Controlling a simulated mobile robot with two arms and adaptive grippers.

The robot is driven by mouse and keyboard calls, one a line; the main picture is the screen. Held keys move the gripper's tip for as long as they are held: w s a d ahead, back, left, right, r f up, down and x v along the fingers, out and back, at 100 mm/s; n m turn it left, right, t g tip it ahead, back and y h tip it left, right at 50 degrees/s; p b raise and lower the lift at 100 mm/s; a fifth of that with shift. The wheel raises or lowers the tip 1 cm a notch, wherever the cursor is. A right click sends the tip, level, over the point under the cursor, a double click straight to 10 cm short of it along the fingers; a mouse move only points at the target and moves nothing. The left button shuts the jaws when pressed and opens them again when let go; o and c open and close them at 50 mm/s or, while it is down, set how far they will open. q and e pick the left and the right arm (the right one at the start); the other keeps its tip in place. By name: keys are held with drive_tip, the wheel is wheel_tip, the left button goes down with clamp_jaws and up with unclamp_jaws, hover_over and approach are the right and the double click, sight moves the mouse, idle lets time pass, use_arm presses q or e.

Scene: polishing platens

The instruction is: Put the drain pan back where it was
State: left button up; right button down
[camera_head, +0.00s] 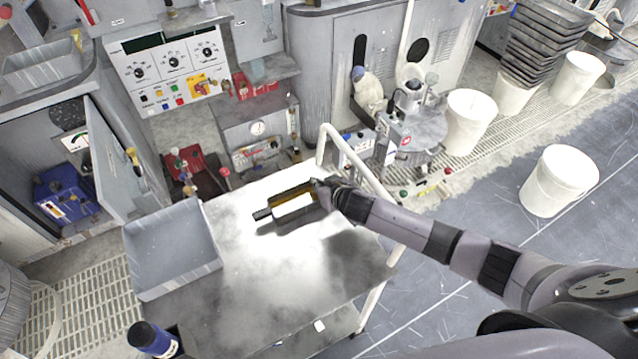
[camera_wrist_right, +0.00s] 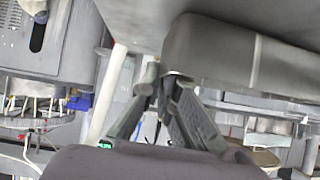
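A grey rectangular pan (camera_head: 172,285) sits on the left end of the cart (camera_head: 250,320) in the head view. It looks empty and open at the top. My right gripper (camera_head: 326,190) is above the cart's far right side, well to the right of the pan, beside the base end of a brown bottle. In the right wrist view my right gripper (camera_wrist_right: 165,84) has its fingers drawn together at the tips, with nothing clear between them. A large dark grey body close to the tips fills the upper right there; I cannot tell what it is. My left gripper is not in view.
The brown bottle (camera_head: 293,206) with a white label lies on the cart. A dark blue bottle (camera_head: 152,339) stands at the near left. Stacked dark trays (camera_head: 540,45) and white buckets (camera_head: 560,182) are on the right. A cabinet door (camera_head: 112,160) hangs open behind the pan.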

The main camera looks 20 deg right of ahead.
drive_tip(key=c, duration=2.3)
unclamp_jaws()
drive_tip(key=shift+f, duration=0.15)
drive_tip(key=o, duration=0.5)
drive_tip(key=shift+r, duration=0.2)
drive_tip(key=v, duration=1.2)
drive_tip(key=shift+b, duration=0.45)
drive_tip(key=shift+r, duration=0.1)
